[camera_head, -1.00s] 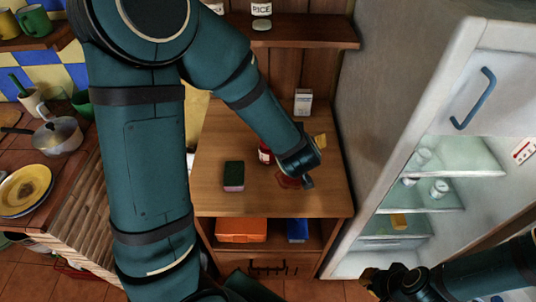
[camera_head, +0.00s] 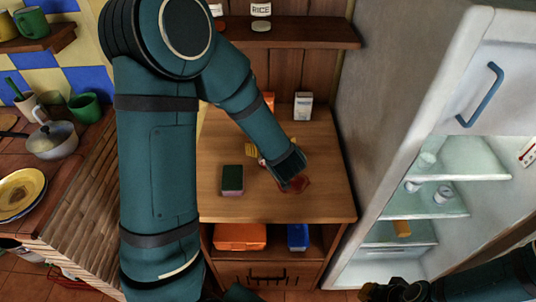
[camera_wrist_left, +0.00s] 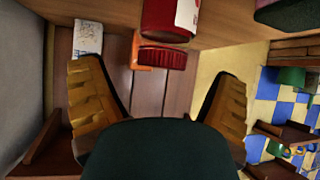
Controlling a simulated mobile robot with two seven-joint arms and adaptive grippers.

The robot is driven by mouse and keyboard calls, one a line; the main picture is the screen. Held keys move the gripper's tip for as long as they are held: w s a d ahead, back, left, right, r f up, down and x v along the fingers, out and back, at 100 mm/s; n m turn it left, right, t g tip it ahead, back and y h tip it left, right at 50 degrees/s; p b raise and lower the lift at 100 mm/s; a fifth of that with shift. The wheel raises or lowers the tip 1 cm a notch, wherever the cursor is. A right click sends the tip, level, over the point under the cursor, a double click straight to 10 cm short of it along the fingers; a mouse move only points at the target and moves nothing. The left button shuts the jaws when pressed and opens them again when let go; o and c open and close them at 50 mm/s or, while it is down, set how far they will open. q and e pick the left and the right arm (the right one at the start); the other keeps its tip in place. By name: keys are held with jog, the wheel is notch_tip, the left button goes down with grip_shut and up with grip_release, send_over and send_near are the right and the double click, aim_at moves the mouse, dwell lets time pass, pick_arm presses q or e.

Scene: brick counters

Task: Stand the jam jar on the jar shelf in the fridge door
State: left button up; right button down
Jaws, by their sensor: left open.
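The jam jar (camera_wrist_left: 172,18), dark red with a white label, is at the top of the left wrist view. A ribbed red lid-like piece (camera_wrist_left: 162,57) shows below it. In the head view my left arm hides most of the jar. My left gripper (camera_head: 274,166) is low over the wooden counter, its yellow fingers (camera_wrist_left: 160,75) spread wide. The jar shows between and beyond the fingers, and I see no grip on it. The fridge interior (camera_head: 450,165) is open to view at the right; I cannot make out the door's jar shelf. My right gripper (camera_head: 376,291) is at the bottom edge, its fingers unclear.
A green and dark sponge (camera_head: 232,180) lies on the counter (camera_head: 215,208), left of my gripper. A white carton (camera_head: 303,106) stands at the back. An orange box (camera_head: 240,237) and a blue box (camera_head: 298,236) sit underneath. Small jars (camera_head: 443,193) stand on the fridge's glass shelves.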

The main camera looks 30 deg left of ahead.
pick_arm(q)
jog(key=b+x, duration=0.1)
jog(key=x, duration=0.4)
jog(key=shift+s, duration=0.1)
jog(key=shift+r, duration=0.1)
jog(key=c, duration=1.5)
